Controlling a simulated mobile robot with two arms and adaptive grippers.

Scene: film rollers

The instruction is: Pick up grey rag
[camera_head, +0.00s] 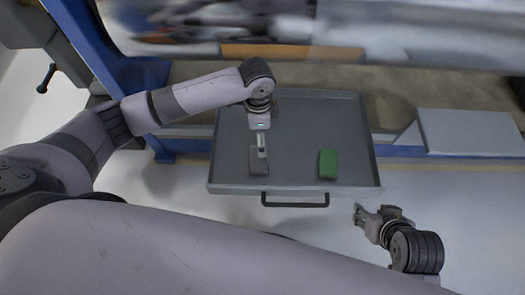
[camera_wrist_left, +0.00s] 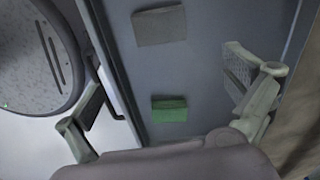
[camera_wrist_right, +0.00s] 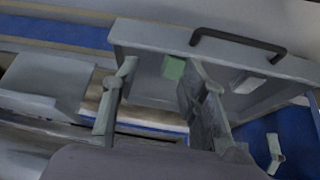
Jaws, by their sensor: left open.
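The grey rag (camera_head: 258,168) lies flat at the front left of the grey tray (camera_head: 300,113). A green block-like item (camera_head: 328,163) lies to its right. My left gripper (camera_head: 262,146) is over the tray and partly covers the rag in the head view. In the left wrist view, its fingers (camera_wrist_left: 163,82) are spread and empty. The rag (camera_wrist_left: 159,26) shows near the top there, with the green item (camera_wrist_left: 169,109) below it. My right gripper (camera_head: 358,213) is outside the tray's front right corner, spread and empty. The rag (camera_wrist_right: 247,85) also shows in the right wrist view.
The tray has a raised rim and a dark front handle (camera_head: 295,203). A grey panel (camera_head: 470,131) is to its right. A blue frame (camera_head: 105,75) and a large blurred roller (camera_head: 240,25) are behind. Pale floor is clear in front.

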